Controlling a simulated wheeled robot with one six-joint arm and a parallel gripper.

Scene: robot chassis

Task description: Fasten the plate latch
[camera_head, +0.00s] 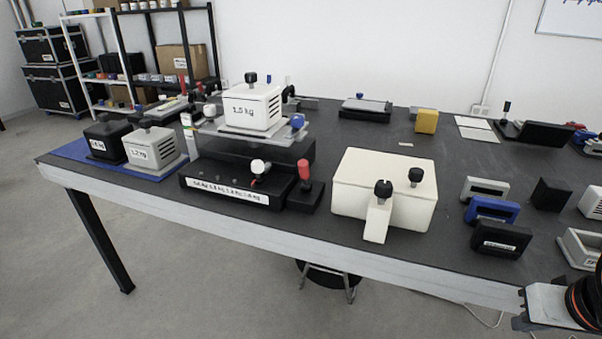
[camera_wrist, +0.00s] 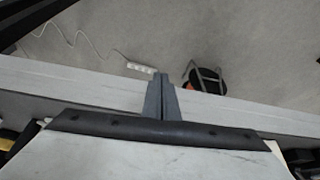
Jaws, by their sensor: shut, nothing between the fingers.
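A black device (camera_head: 225,189) with a white label strip stands near the front edge of the table in the head view. A clear plate (camera_head: 285,133) lies over it, bearing a white 1.5 kg weight (camera_head: 252,107). A blue knob (camera_head: 298,121) sits at the plate's right side. A red-handled lever (camera_head: 304,171) stands upright at the device's right end. I cannot tell which part is the plate latch, or its state. My gripper (camera_wrist: 160,79) is shut and empty in the wrist view, over the table's front edge; it is not seen in the head view.
A cream box (camera_head: 400,181) with black knobs stands right of the device. Grey and black weights (camera_head: 150,150) stand on a blue mat (camera_head: 70,150) at left. Several small blocks and frames crowd the right side. A stool (camera_wrist: 207,80) stands on the floor beyond the edge.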

